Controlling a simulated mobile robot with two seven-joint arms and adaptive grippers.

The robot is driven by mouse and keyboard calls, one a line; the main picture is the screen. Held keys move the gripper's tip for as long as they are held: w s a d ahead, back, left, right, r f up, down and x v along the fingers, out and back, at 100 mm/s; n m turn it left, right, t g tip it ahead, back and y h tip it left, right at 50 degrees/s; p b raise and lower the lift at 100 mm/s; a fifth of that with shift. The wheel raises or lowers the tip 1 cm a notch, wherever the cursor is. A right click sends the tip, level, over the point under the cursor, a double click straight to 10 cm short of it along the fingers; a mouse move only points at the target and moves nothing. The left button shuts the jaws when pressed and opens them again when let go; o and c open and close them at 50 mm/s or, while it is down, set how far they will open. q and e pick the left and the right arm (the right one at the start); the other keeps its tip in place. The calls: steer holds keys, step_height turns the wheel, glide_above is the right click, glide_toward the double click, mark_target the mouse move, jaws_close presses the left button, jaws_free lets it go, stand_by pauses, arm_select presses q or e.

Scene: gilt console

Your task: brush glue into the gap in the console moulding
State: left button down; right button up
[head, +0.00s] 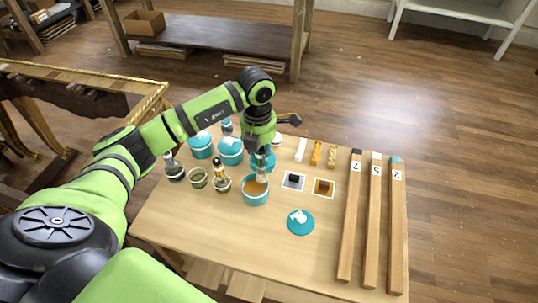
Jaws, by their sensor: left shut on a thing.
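My left gripper (261,158) points down over the work table, just above and behind an open teal pot (255,197) of amber liquid, which looks like the glue. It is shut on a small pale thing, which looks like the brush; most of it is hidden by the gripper. I cannot tell whether its tip touches the liquid. The gilt console (110,78) stands at the left, with a gold carved edge; the gap in its moulding cannot be made out. My right gripper is not in view.
On the table (225,235) are other teal pots (230,158), dark jars (173,170), a teal lid (300,222), small moulding pieces (316,153), sample squares (324,187) and three labelled wood strips (372,230). The table's front left is clear.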

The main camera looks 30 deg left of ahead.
arm_select(q)
step_height(320, 180, down, 7)
steer(key=a+n+b, duration=0.2)
steer(key=n+b, duration=0.1)
steer(key=n, duration=0.3)
steer(key=shift+w+a+f+b, duration=0.15)
steer(key=shift+w+a+b, duration=0.15)
steer(key=shift+a+b, duration=0.1)
steer(key=shift+f+b, duration=0.4)
steer(key=shift+f, duration=0.15)
stand_by(1.8)
steer(key=shift+r, duration=0.15)
step_height(320, 180, up, 7)
steer(key=p, duration=0.5)
stand_by(0.6)
